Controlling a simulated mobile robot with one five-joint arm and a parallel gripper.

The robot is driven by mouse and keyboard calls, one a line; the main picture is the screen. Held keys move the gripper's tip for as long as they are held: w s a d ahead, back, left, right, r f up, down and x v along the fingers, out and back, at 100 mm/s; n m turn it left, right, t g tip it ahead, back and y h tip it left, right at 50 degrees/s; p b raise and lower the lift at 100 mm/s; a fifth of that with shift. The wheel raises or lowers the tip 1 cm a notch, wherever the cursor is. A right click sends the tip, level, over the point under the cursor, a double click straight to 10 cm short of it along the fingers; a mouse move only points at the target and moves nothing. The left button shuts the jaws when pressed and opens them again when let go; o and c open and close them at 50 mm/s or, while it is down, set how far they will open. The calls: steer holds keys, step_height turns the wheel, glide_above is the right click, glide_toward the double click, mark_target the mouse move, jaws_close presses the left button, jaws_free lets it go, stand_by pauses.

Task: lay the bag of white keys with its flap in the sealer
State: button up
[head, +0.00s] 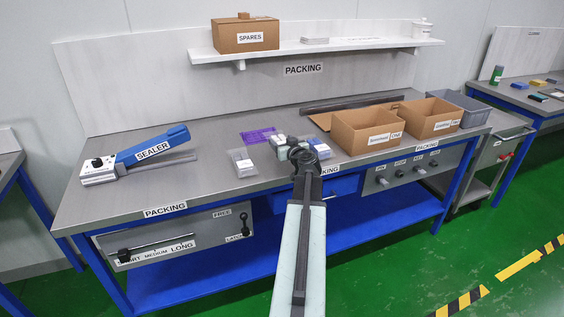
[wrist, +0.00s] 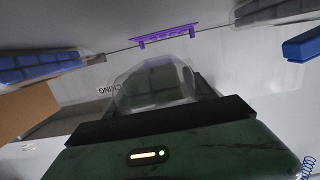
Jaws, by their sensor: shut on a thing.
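The sealer (head: 148,152), with a blue lever arm and a white end block, lies on the left part of the packing bench. My gripper (head: 302,152) is over the bench front, right of the sealer and apart from it. In the wrist view my gripper (wrist: 158,108) is shut on a clear bag (wrist: 155,82). The bag's contents look dark there, so I cannot tell the key colour or make out the flap. In the head view my arm hides most of the held bag. A clear pack with pale contents (head: 241,162) lies on the bench between the sealer and my gripper.
A purple piece (head: 258,135) lies behind the packs. Another pale pack (head: 317,146) lies close beside my gripper. Two open cardboard boxes (head: 366,130) and a grey bin (head: 462,106) stand at the right. A shelf (head: 350,47) hangs above. Bare bench lies before the sealer.

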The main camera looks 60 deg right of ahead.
steer(key=shift+f, duration=0.15)
step_height(320, 180, down, 5)
steer(key=b, duration=0.4)
steer(key=shift+b, duration=0.35)
steer(key=o, duration=1.6)
steer(key=shift+s+a, duration=0.1)
steer(key=v, duration=0.2)
steer(key=p+v, duration=0.1)
steer(key=v, duration=0.5)
steer(key=shift+r+p, duration=0.25)
steer(key=shift+p, duration=0.05)
steer(key=shift+w+r, duration=0.1)
steer(key=shift+w, duration=0.1)
